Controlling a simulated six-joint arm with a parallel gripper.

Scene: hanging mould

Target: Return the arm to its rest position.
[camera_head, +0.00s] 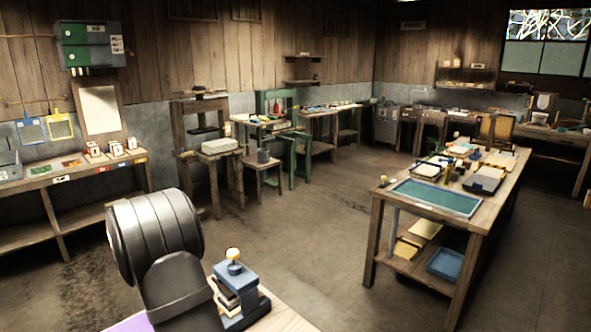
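A dark grey, rounded part of my arm (155,240) stands large at the lower left, with another dark link running down from it. My gripper does not show in this view, so I cannot tell its state or whether it holds anything. Behind and under the arm, part of the near bench and floor is hidden.
A blue press-like device with a yellow knob (234,254) stands on the near wooden tabletop (290,322), close to my arm. A long workbench (470,222) with a green mat (437,197) stands right. A side bench (30,184) runs along the left wall. Open floor (320,225) lies between.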

